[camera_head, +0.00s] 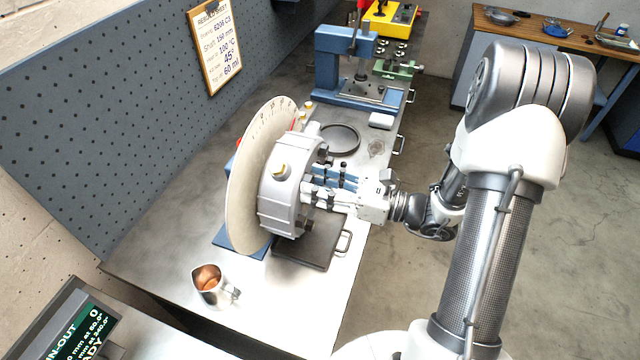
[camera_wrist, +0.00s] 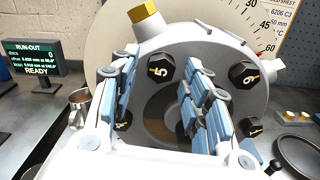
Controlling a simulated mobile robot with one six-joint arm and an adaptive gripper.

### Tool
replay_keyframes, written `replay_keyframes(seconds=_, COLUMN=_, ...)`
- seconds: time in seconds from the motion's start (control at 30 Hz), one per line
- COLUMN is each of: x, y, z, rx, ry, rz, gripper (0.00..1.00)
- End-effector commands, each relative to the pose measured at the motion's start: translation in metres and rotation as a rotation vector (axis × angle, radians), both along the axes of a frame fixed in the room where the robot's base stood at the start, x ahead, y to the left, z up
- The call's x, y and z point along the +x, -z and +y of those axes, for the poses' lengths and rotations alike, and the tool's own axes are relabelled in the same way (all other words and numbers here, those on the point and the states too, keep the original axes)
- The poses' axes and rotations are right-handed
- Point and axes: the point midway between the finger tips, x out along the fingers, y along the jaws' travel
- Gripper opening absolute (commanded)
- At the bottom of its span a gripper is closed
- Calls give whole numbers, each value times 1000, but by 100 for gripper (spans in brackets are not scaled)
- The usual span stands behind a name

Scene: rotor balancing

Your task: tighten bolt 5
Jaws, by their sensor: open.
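Bolt 5 (camera_wrist: 160,68) is a black hex head with a yellow number on the face of the grey rotor hub (camera_head: 275,205), near the top in the wrist view. My gripper (camera_wrist: 158,78) is open, its blue-padded fingers pointing at the hub. The left finger lies left of bolt 5, and the right finger lies right of and below it. I see no clear contact with the bolt. Bolt 6 (camera_wrist: 243,74) is to the right; bolt 4 (camera_wrist: 122,122) and bolt 1 (camera_wrist: 250,127) are lower, partly hidden by the fingers. In the head view my gripper (camera_head: 312,182) is at the hub's right side.
A pale graduated disc (camera_head: 245,180) stands behind the hub. A copper-lined jug (camera_head: 210,284) is at the bench front. A blue press (camera_head: 345,65) stands farther back. The run-out display (camera_wrist: 30,58) reads READY. A dark round ring (camera_head: 340,139) lies behind the hub.

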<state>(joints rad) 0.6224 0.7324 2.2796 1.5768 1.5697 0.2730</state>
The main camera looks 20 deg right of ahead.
Motion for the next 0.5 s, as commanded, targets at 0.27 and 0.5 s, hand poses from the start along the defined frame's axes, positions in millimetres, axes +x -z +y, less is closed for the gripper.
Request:
replay_keyframes(seconds=0.27, x=0, y=0, z=0, rx=0, ry=0, rz=0, gripper=27)
replay_keyframes(seconds=0.5, x=0, y=0, z=0, rx=0, ry=0, rz=0, gripper=11)
